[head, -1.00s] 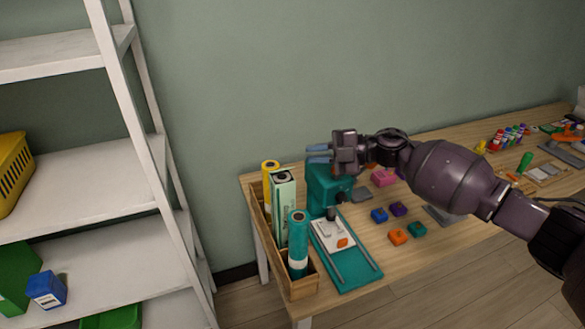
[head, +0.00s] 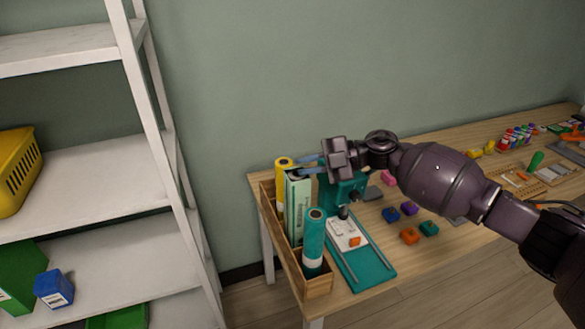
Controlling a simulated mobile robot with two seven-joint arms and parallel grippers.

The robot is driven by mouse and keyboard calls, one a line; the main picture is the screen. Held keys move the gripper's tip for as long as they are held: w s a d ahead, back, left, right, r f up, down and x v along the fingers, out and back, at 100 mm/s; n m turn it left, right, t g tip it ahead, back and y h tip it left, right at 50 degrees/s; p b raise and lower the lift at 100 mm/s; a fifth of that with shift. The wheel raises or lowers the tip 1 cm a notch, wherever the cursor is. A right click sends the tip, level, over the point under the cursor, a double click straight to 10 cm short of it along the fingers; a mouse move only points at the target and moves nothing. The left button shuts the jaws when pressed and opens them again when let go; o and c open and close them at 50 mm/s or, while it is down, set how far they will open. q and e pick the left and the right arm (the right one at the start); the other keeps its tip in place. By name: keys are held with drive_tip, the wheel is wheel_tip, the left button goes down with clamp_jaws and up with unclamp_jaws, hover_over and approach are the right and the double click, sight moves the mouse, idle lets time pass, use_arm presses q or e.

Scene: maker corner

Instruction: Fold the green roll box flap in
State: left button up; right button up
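The green roll box (head: 299,212) is a tall pale green carton standing upright in the wooden tray (head: 318,287) at the table's left end. A dark roll end shows at its top; the flap itself is too small to make out clearly. My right gripper (head: 308,165) reaches in from the right, with its blue-grey fingertips at the top of the box. The two fingers look apart with a gap between them. I cannot tell whether they touch the box. My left gripper is not in view.
A yellow roll (head: 283,163) and a teal roll (head: 314,240) stand beside the box in the tray. A teal machine (head: 362,268) stands close on the right. Small coloured blocks (head: 410,236) lie farther right. A white shelf (head: 90,180) stands at the left.

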drive_tip(key=shift+x, duration=0.8)
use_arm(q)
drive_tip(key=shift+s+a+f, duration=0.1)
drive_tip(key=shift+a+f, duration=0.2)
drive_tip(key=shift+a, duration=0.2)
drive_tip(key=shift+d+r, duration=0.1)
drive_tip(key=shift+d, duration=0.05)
use_arm(e)
clamp_jaws()
drive_tip(key=shift+s+d+f+n+b, duration=0.1)
drive_tip(key=shift+s+f+n+b, duration=0.1)
drive_tip(key=shift+f+n+b, duration=0.25)
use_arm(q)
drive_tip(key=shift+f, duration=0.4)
use_arm(e)
drive_tip(key=shift+r, duration=0.15)
unclamp_jaws()
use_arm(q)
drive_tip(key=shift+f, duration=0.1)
